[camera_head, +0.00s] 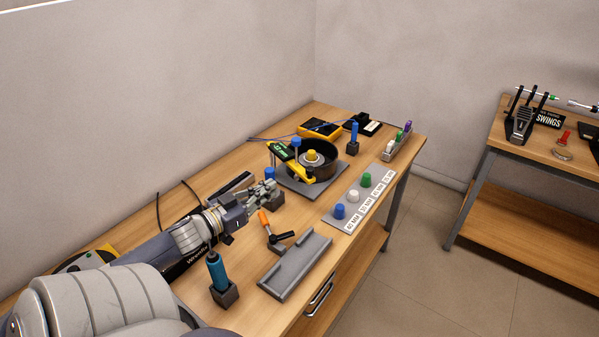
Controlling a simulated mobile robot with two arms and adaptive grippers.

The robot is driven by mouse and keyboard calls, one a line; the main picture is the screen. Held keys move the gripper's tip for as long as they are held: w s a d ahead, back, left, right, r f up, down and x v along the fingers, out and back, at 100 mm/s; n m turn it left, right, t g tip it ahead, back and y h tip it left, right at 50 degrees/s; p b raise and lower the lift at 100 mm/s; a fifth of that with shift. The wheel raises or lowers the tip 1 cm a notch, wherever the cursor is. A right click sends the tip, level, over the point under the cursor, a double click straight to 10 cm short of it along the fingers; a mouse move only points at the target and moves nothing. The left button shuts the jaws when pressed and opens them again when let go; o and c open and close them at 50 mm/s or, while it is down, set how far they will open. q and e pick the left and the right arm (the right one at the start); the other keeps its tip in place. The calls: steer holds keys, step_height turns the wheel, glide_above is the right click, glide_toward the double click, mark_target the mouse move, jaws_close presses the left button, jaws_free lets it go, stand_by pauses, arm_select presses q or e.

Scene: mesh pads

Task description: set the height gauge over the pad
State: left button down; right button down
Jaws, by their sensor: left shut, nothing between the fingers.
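A gauge with a yellow body (303,174) and a green-lit display (282,151) stands at the near left of a round black pad (328,171). Its yellow arm reaches toward the pad's middle, where a yellow knob (312,154) shows. I cannot tell whether the gauge touches the pad. Both are on a grey base plate (316,191). My left gripper (278,188) is shut and empty, low over the table just to the near left of the plate. A blue knob (270,173) shows right behind the gripper. My right gripper is not in view.
A grey strip (342,221) with blue, white and green knobs and labels lies at the right edge. A grey tray (295,265), an orange-handled tool (266,222) and a blue-handled driver (216,270) are nearer. A second bench (550,158) stands apart at right.

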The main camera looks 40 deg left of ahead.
arm_select(q)
steer(key=w+p, duration=0.2)
steer(key=w, duration=1)
steer(key=shift+d+f, duration=0.2)
steer(key=shift+d, duration=0.15)
